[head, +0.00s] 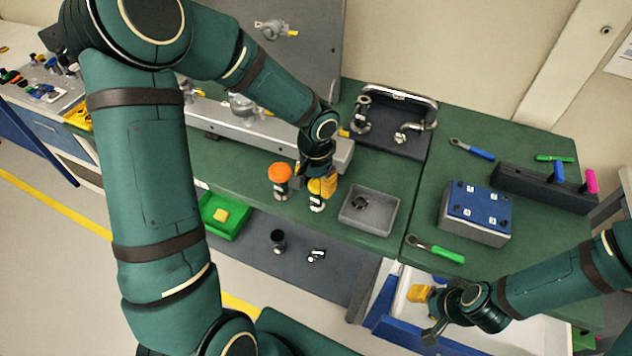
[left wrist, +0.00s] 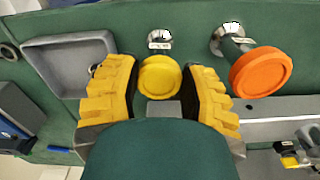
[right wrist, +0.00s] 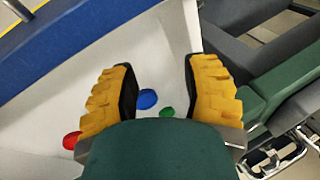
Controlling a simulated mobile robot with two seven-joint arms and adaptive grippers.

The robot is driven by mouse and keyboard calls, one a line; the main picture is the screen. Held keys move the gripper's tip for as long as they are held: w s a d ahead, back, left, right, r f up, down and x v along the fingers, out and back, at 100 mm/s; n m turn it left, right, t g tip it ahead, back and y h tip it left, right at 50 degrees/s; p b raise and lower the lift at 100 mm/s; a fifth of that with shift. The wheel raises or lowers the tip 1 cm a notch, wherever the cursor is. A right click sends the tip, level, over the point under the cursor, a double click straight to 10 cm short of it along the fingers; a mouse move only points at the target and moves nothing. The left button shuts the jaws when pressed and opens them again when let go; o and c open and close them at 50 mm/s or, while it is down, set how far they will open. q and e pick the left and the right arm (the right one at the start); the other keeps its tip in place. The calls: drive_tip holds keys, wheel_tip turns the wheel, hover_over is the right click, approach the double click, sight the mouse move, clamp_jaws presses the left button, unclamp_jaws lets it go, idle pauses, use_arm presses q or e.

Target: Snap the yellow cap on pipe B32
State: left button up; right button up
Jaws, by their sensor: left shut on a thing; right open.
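My left gripper (head: 326,182) is shut on the yellow cap (left wrist: 160,78), which lies flat between its yellow fingers in the left wrist view. A short metal pipe with a white label (head: 317,203) stands at the cap, on the green bench. It also shows in the left wrist view (left wrist: 160,40). I cannot read its label or tell whether the cap is fully seated. A second pipe (head: 281,191) to the left wears an orange cap (head: 280,172). My right gripper (head: 427,312) is open and empty above the open drawer.
A grey tray (head: 385,222) stands right of the pipes. A green tray (head: 238,228) holds a yellow block. The white drawer (head: 535,333) holds red (right wrist: 71,140), blue (right wrist: 147,99) and green (right wrist: 167,112) pieces.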

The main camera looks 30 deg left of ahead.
use_arm(q)
drive_tip(key=o, duration=0.8)
wheel_tip(320, 180, up, 12)
